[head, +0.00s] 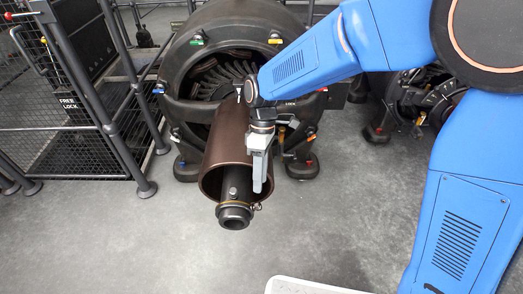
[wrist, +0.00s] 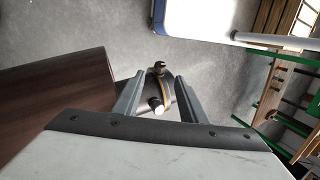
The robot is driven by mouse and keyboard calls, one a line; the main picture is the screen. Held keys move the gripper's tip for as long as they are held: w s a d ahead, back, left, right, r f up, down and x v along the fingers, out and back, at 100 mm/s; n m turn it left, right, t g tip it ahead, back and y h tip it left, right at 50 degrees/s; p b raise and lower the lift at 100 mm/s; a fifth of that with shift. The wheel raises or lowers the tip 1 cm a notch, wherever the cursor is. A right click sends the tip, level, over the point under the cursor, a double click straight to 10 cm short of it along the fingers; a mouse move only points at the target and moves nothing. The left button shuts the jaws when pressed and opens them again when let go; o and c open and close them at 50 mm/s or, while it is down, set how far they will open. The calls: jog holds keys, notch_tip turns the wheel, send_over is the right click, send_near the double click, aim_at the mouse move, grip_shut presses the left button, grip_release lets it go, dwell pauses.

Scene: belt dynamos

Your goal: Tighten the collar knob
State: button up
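The dark collar (head: 234,213) with a brass-coloured ring sits on the end of a black shaft (head: 233,178) that sticks out of a brown tube. A small knob (head: 257,206) stands out at the collar's right side; in the wrist view the dark knob (wrist: 160,66) shows just beyond the fingertips. A pale-ended peg (wrist: 157,105) on the shaft shows nearer. My gripper (head: 260,188) points down at the tube's right front edge. In the wrist view my gripper (wrist: 160,77) is open, its fingers apart, with the collar seen between them. Contact with the knob is not visible.
The brown tube (head: 221,150) lies close beside my gripper, in front of the large dark dynamo (head: 185,70). A mesh cage (head: 50,140) stands at left, another dynamo (head: 425,100) at right. A white-topped surface (head: 310,286) is at the bottom. Floor before the collar is clear.

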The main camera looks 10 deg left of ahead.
jog(key=v, duration=0.9)
jog(key=n+t, duration=0.2)
jog(key=t, duration=0.1)
send_near(259, 204)
jog(key=f, duration=0.3)
jog(key=s+f, duration=0.1)
jog(key=f, duration=0.5)
jog(key=shift+s+d, duration=0.2)
jog(key=shift+d, duration=0.1)
grip_shut()
